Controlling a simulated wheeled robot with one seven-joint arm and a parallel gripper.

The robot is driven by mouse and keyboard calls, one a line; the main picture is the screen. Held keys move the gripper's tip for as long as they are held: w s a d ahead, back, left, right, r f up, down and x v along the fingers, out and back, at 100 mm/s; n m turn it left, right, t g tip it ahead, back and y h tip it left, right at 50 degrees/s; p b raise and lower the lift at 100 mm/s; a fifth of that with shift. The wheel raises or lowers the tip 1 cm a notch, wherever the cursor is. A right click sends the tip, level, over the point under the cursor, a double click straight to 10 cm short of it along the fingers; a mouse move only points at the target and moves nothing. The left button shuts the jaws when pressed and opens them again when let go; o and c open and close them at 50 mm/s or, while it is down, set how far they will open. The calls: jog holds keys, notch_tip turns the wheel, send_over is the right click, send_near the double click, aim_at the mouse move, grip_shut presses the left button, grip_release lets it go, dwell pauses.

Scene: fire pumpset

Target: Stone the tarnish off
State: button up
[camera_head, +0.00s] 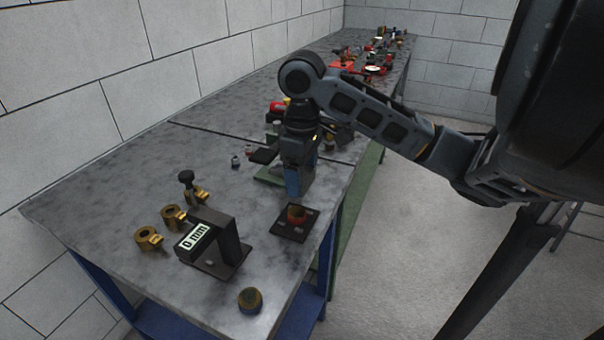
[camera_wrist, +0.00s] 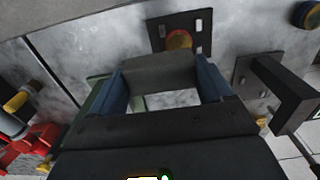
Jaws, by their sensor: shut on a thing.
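My gripper (camera_head: 298,188) points down over the bench, just behind a dark square plate (camera_head: 287,229) in the head view. In the wrist view, its two blue fingers (camera_wrist: 165,82) are shut on a grey block (camera_wrist: 160,70), which looks like the stone. The block hardly shows in the head view. A round piece with a reddish-brown, tarnished-looking face (camera_head: 296,213) sits on the dark plate; it also shows in the wrist view (camera_wrist: 178,40), beyond the block. The block appears apart from it, but its height above the bench is unclear.
A black gauge stand (camera_head: 229,240) with a "0" display stands left of the plate. Red and black items (camera_wrist: 22,135) lie on the gripper's far side.

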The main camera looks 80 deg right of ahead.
jog(key=shift+r, duration=0.5)
notch_tip(320, 180, up, 3)
jog(key=p, duration=0.3)
jog(key=shift+r, duration=0.1)
dwell(0.3)
